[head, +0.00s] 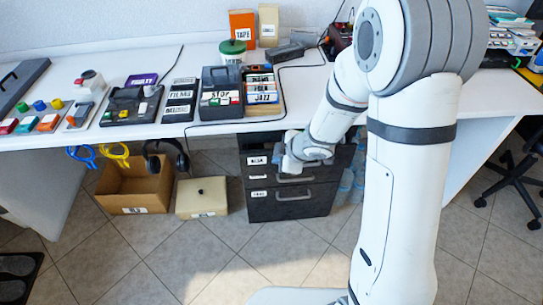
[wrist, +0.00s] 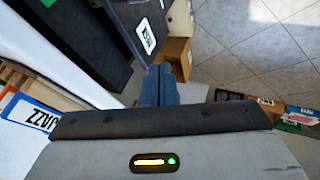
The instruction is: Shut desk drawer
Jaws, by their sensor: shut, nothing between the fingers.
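The dark desk drawer unit (head: 290,208) stands under the white desk (head: 215,128), with labelled drawer fronts and grey handles. Its top drawer (head: 257,160) seems to stand out somewhat from the unit; how far is hard to tell, as my arm covers part of it. In the wrist view a dark drawer front (wrist: 128,32) with a white label is just ahead of my fingers. My gripper (head: 290,162) is shut and empty at the top drawer's front. Its blue-grey fingertips (wrist: 160,72) are close to the drawer front's edge; contact cannot be told.
A cardboard box (head: 133,188) and a beige box (head: 202,198) stand on the floor left of the drawers. An office chair (head: 515,170) is at the right. Disc boxes and devices fill the desktop. The tiled floor in front is clear.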

